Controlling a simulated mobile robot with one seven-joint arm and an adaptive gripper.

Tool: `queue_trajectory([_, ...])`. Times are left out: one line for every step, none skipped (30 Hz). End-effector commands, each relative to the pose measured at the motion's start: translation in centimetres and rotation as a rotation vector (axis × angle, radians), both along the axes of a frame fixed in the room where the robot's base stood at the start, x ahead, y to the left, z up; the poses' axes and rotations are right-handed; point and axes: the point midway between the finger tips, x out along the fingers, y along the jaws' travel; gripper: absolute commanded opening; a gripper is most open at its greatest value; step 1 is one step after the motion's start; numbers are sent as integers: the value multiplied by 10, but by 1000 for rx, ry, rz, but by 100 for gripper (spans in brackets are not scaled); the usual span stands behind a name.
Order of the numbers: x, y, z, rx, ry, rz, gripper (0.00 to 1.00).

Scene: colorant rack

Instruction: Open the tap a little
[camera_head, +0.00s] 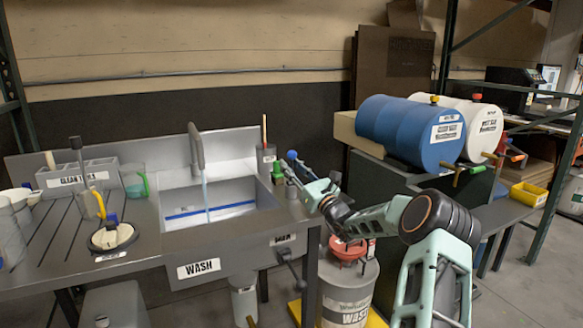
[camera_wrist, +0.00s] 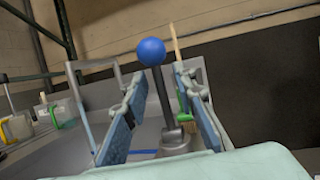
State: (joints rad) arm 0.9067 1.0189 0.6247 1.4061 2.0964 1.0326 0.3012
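The tap's grey spout (camera_head: 196,146) stands at the back of the sink basin (camera_head: 177,199). A thin pale-blue stream (camera_head: 206,195) runs from it into the basin. The tap lever's blue ball (camera_head: 292,155) shows at the sink's right side. In the wrist view the blue ball (camera_wrist: 151,51) tops a dark stem (camera_wrist: 162,95) on a grey base (camera_wrist: 176,140). My gripper (camera_wrist: 160,80) is open, with one finger on each side of the stem. Gaps show between stem and fingers. In the head view my gripper (camera_head: 312,180) is just right of the lever.
A green item (camera_head: 277,170) and a holder with a wooden stick (camera_head: 264,134) stand close behind the lever. A tool rack (camera_head: 80,177) is on the left counter. Blue (camera_head: 411,131) and white (camera_head: 478,127) drums lie to the right.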

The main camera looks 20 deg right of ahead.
Motion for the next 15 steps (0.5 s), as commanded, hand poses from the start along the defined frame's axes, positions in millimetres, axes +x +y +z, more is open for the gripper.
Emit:
queue_trajectory([0, 0, 0, 0, 0, 0, 25])
queue_trajectory([0, 0, 0, 0, 0, 0, 25])
queue_trajectory([0, 0, 0, 0, 0, 0, 25])
queue_trajectory([0, 0, 0, 0, 0, 0, 25])
queue_trajectory([0, 0, 0, 0, 0, 0, 25])
queue_trajectory([0, 0, 0, 0, 0, 0, 25])
queue_trajectory([-1, -1, 0, 0, 1, -1, 25])
queue_trajectory([-2, -1, -1, 0, 1, -1, 25])
queue_trajectory([-4, -2, -1, 0, 1, -1, 25])
queue_trajectory([-6, -3, -2, 0, 1, -1, 25])
queue_trajectory([-9, -4, -4, 0, 1, -1, 25])
queue_trajectory([-14, -5, -6, 1, 2, -2, 25])
queue_trajectory([-18, -6, -7, 1, 2, -2, 25])
queue_trajectory([-22, -7, -9, 1, 3, -3, 25])
queue_trajectory([-29, -9, -11, 1, 2, -3, 25])
